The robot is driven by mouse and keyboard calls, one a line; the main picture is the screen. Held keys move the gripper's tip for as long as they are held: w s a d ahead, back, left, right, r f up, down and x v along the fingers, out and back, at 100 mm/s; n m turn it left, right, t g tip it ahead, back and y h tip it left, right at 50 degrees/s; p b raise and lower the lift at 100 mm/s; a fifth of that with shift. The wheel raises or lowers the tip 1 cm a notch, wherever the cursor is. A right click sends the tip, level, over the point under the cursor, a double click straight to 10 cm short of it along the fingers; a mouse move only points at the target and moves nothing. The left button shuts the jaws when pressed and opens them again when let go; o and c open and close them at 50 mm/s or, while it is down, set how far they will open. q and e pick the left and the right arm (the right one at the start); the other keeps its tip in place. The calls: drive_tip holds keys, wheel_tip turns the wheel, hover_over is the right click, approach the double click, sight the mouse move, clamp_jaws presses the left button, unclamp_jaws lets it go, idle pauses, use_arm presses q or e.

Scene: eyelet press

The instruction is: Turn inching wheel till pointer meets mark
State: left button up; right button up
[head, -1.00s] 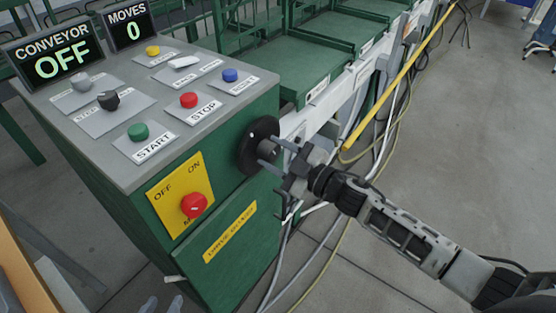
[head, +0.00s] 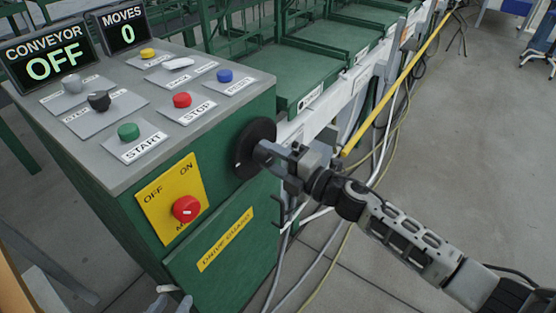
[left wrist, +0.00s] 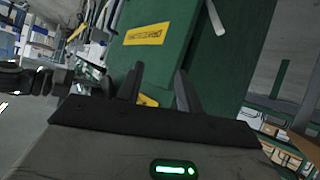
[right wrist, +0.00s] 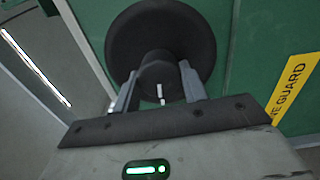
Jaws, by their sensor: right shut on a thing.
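The inching wheel, a black disc with a round hub, is on the green cabinet's side in the head view (head: 247,140); it fills the top of the right wrist view (right wrist: 193,28). A short white line (right wrist: 160,90) shows on the hub's face, with another white tick just below; I cannot tell which is pointer or mark. My right gripper (head: 262,152) is shut on the hub, one finger on each side in the right wrist view (right wrist: 158,88). My left gripper (left wrist: 157,80) is open and empty before the cabinet; only a bit shows low in the head view.
The cabinet top holds a green START button (head: 128,131), a red STOP button (head: 182,100) and a blue button (head: 224,75). A red rotary switch (head: 186,208) is on its front. The conveyor display (head: 46,57) reads OFF; the moves display (head: 123,28) reads 0. Cables hang beside my right arm.

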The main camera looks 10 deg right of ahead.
drive_tip(key=n+b, duration=0.1)
drive_tip(key=n, duration=0.2)
drive_tip(key=shift+f, duration=0.15)
drive_tip(key=n+b, duration=0.1)
drive_tip(key=n, duration=0.1)
drive_tip(key=shift+n, duration=0.4)
drive_tip(key=shift+n+b, duration=0.35)
drive_tip(key=shift+n, duration=0.55)
drive_tip(key=n+b, duration=0.1)
drive_tip(key=n, duration=0.2)
drive_tip(key=shift+n, duration=0.3)
drive_tip(key=shift+n+b, duration=0.3)
drive_tip(key=shift+n, duration=0.5)
use_arm(q)
drive_tip(key=shift+d+f+t, duration=0.15)
drive_tip(key=shift+f+t, duration=0.15)
drive_tip(key=shift+f, duration=0.55)
use_arm(e)
drive_tip(key=shift+n, duration=0.4)
drive_tip(key=shift+g, duration=0.3)
drive_tip(key=o, duration=1.4)
drive_tip(key=shift+d, duration=0.1)
